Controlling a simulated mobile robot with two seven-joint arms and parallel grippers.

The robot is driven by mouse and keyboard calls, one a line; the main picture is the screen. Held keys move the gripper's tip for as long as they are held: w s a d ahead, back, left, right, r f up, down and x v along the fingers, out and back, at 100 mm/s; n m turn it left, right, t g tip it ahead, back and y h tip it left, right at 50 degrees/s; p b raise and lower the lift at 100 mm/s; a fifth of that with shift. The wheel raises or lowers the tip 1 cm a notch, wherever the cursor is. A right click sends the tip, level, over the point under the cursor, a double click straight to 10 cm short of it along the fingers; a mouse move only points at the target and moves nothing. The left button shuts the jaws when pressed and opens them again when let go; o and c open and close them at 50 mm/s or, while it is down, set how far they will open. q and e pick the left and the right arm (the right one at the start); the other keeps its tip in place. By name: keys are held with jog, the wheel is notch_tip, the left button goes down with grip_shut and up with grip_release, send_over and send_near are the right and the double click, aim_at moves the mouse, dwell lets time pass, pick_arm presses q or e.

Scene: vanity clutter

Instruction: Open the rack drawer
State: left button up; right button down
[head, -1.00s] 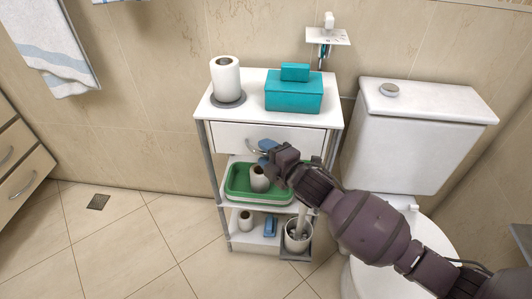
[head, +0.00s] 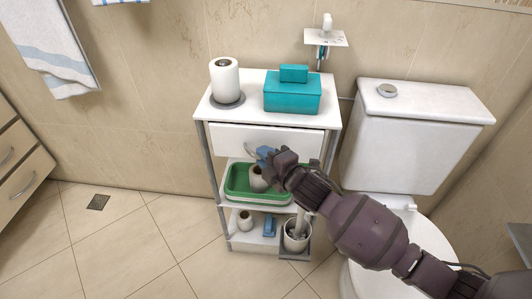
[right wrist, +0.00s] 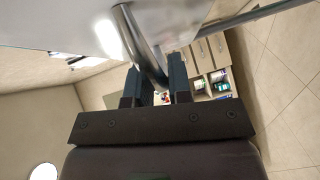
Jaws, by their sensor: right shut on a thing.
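The white rack (head: 203,112) stands against the tiled wall. Its white drawer front (head: 225,136) sits below the top shelf and stands a little forward of the rack. The drawer's curved metal handle (head: 249,153) is partly hidden by my right gripper (head: 266,156). In the right wrist view the metal handle (right wrist: 140,42) runs between the two dark fingers of my right gripper (right wrist: 161,82), which is shut on it. My left gripper is not in view.
A toilet roll (head: 225,77) and a teal box (head: 292,95) stand on the rack top. A green tray (head: 235,190) is on the shelf below the drawer. The toilet (head: 400,150) is close on the right. The floor on the left is clear.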

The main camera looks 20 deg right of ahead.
pick_arm(q)
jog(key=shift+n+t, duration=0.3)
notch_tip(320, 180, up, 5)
jog(key=p, duration=0.5)
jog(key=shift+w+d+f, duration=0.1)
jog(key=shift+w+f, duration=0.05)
pick_arm(e)
jog(key=s+a, duration=0.3)
jog(key=s, duration=0.4)
jog(key=s+a, duration=0.2)
jog(key=s, duration=0.5)
jog(key=shift+a, duration=0.4)
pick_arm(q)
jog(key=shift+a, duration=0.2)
pick_arm(e)
jog(key=c, duration=1.1)
grip_release()
jog(key=shift+o, duration=0.2)
